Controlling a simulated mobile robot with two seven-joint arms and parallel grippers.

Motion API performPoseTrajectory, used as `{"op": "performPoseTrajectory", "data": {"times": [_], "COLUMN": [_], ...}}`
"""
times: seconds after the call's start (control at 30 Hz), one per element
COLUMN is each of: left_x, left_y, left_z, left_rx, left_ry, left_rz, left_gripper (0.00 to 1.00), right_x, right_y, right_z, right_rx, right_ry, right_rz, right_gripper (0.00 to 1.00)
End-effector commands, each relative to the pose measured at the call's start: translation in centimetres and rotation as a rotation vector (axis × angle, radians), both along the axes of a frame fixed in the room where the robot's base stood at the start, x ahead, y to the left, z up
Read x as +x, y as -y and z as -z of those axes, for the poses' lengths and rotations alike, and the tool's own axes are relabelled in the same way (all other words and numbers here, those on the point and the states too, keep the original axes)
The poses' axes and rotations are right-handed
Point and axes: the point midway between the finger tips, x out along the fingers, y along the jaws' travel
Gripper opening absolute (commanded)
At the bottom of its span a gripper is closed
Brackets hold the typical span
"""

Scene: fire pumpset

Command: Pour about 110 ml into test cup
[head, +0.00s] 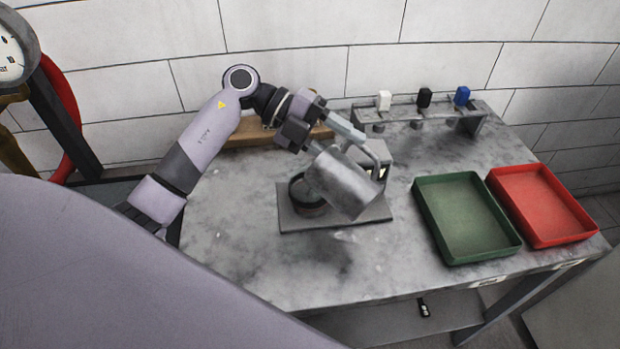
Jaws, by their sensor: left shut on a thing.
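My left gripper (348,131) is shut on the handle of a grey metal jug (345,184). The jug is tilted with its mouth towards the left, over a dark round cup (307,193). The cup stands on a flat grey plate (300,222) on the table. The jug hides part of the cup and plate, and I cannot see the level inside the cup or any stream. A grey box-like part (378,152) shows behind the jug. My right gripper is not in view.
A green tray (468,255) and a red tray (546,240) stand empty at the right. A rack (440,108) with white, black and blue items stands at the back. A wooden board (245,137) lies behind my arm. The front of the table is clear.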

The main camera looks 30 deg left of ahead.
Motion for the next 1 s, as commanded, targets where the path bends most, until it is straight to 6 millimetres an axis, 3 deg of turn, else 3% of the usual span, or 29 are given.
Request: {"op": "performPoseTrajectory", "data": {"times": [1.0], "left_x": [0.4], "left_y": [-1.3], "left_z": [-0.5], "left_rx": [-0.123], "left_ry": [-0.026], "left_rz": [-0.002], "left_gripper": [0.00], "right_x": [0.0], "right_y": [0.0], "right_z": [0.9], "right_rx": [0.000], "right_ry": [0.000], "right_rz": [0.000], "right_gripper": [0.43]}}
